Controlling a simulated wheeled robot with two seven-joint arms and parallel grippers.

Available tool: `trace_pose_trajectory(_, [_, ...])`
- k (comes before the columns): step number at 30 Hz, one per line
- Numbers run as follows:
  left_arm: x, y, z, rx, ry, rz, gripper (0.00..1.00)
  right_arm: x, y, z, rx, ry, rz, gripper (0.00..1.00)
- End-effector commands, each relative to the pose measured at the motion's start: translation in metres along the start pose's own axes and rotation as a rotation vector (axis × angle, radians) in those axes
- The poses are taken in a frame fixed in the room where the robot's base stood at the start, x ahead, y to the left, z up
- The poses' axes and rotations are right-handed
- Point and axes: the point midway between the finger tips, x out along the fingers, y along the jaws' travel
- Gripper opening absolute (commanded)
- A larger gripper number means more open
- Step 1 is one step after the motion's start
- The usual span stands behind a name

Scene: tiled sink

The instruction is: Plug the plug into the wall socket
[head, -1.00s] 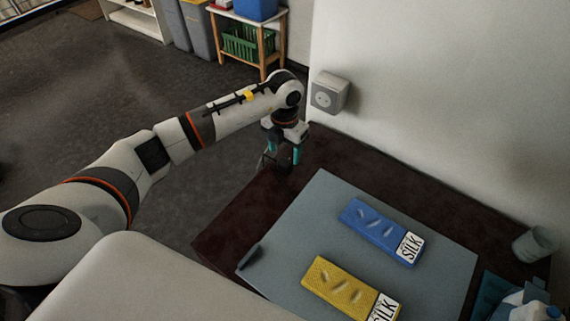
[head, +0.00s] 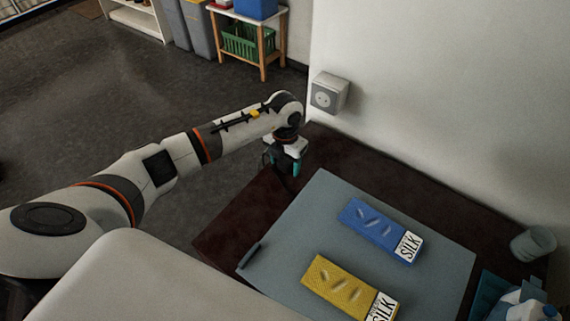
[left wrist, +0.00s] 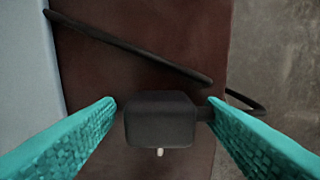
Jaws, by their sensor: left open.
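My left gripper (head: 284,178) is low over the far left corner of the dark brown counter. In the left wrist view its teal fingers (left wrist: 162,104) are open, one on each side of a black plug (left wrist: 160,122). The plug is a dark block with a light metal pin showing at its lower edge. Its dark cable (left wrist: 135,47) runs across the brown surface. In the head view the plug is hard to make out. My right gripper is out of view.
A grey mat (head: 300,220) on the counter (head: 235,215) carries a blue packet (head: 368,222) and a yellow packet (head: 335,282). A dark short object (head: 249,256) lies at the mat's left edge. A cup (head: 533,243) stands far right. The counter below the socket is clear.

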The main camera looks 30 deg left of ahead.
Motion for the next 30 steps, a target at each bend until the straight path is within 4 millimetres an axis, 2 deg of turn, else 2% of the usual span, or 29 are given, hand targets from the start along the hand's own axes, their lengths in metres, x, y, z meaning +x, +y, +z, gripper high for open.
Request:
trace_pose_trajectory(1, [0.0,0.0,0.0,0.0,0.0,0.0,0.64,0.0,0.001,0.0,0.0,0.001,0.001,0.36])
trace_pose_trajectory(9, [0.0,0.0,0.0,0.0,0.0,0.0,0.19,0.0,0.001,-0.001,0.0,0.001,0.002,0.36])
trace_pose_trajectory(10, [0.0,0.0,0.0,0.0,0.0,0.0,0.18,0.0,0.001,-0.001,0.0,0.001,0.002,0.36])
trace_pose_trajectory(17, [-0.002,0.0,0.0,0.0,0.001,0.0,0.18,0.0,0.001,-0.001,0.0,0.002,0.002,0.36])
trace_pose_trajectory(20, [-0.009,0.0,-0.001,0.0,0.004,0.0,0.18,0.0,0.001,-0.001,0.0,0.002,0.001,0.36])
trace_pose_trajectory(30, [-0.074,-0.001,-0.001,0.0,0.005,-0.001,0.18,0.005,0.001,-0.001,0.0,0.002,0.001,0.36])
